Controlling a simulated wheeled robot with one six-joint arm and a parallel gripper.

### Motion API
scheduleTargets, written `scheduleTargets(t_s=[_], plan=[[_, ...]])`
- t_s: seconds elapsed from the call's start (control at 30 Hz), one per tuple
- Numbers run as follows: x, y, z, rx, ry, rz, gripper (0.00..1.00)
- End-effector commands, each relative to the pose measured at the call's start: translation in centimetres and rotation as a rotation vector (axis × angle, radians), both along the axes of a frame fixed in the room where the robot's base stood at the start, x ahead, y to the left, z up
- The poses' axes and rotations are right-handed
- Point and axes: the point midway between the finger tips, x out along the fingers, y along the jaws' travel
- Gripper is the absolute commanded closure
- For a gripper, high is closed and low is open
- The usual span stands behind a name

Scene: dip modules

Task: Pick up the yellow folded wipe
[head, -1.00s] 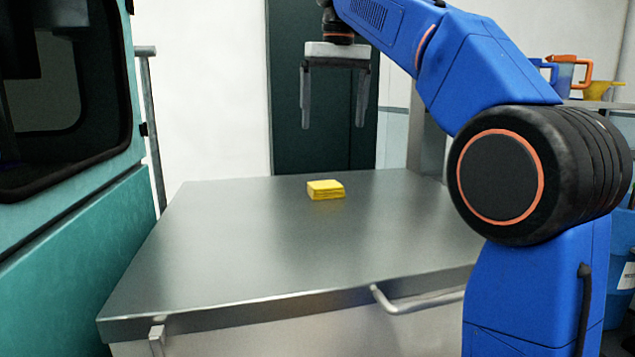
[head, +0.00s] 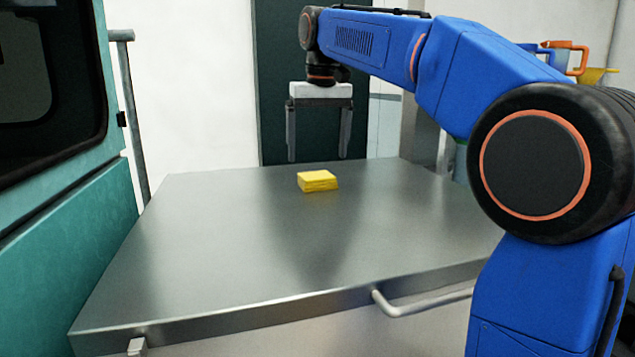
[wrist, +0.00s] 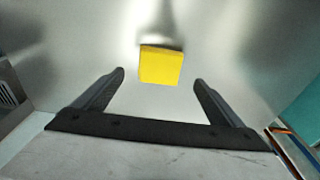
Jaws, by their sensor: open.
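The yellow folded wipe (head: 317,181) lies flat on the steel table top (head: 250,240), towards its far side. It also shows in the wrist view (wrist: 161,66), ahead of and roughly between the fingers. My gripper (head: 318,158) is open and empty, its two dark fingers pointing down above the table near the wipe. In the wrist view my gripper (wrist: 160,80) shows a wide gap between the fingers, and the wipe is apart from both.
A teal machine (head: 60,200) with a dark window stands along the left. A metal handle (head: 425,300) runs along the table's front edge. Orange and yellow containers (head: 595,75) stand at the back right. The table around the wipe is bare.

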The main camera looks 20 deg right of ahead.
Motion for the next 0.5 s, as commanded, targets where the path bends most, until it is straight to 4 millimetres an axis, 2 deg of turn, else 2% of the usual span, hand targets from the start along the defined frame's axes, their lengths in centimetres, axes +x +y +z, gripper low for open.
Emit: scheduleTargets(t_s=[0.27,0.5], plan=[[0.2,0.0,-1.7,0.0,0.0,0.0,0.09],[0.6,-0.2,-4.9,0.0,0.001,0.0,0.09]])
